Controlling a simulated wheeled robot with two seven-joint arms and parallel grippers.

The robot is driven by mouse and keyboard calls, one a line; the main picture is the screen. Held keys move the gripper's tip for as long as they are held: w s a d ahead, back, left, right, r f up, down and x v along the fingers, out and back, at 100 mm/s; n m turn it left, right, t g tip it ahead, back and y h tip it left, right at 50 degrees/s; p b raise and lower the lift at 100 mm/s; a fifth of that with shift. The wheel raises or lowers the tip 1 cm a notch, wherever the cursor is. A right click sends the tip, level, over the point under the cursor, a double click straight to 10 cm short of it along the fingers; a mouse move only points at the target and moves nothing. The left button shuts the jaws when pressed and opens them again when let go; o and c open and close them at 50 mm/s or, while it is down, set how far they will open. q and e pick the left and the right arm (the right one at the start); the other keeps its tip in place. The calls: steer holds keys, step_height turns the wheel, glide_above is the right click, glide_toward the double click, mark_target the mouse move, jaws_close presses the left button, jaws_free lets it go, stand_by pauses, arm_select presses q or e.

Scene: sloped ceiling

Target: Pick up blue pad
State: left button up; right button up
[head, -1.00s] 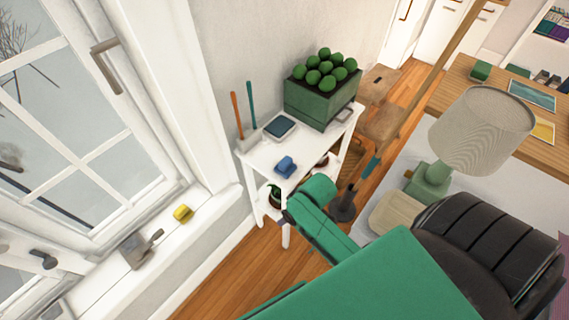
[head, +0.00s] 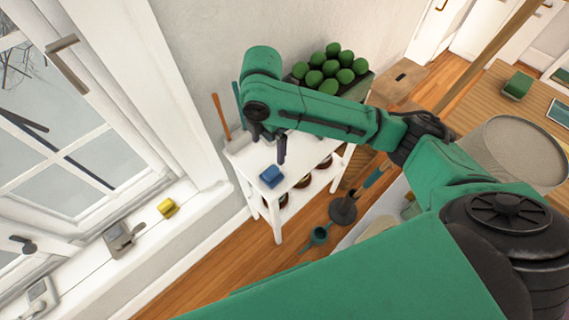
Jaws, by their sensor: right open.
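The blue pad (head: 271,176) is a small blue block lying on the top of the white side table (head: 297,170), near its front left corner. My right arm reaches across from the right, and my right gripper (head: 282,150) hangs over the table with its dark fingers pointing down. The gripper is open and empty, a little above and behind the pad, apart from it in the picture. The exact height over the table is hard to tell. My left gripper is not in view.
A green planter with round green plants (head: 331,68) stands at the table's back, partly behind my arm. Orange- and teal-handled tools (head: 222,118) stand at its left. Pots sit on the lower shelf. A yellow block (head: 167,208) lies on the window sill. A lamp shade (head: 513,150) is at right.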

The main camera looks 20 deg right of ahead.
glide_above(270, 171)
steer(key=f, duration=0.6)
steer(key=shift+s+a, duration=0.2)
steer(key=shift+a, duration=0.05)
arm_select(q)
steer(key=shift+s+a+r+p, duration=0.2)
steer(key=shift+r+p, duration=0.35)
steer(key=shift+p, duration=0.15)
arm_select(e)
steer(key=f, duration=0.8)
steer(key=shift+w+d, duration=0.15)
steer(key=shift+d, duration=0.05)
steer(key=c, duration=1.3)
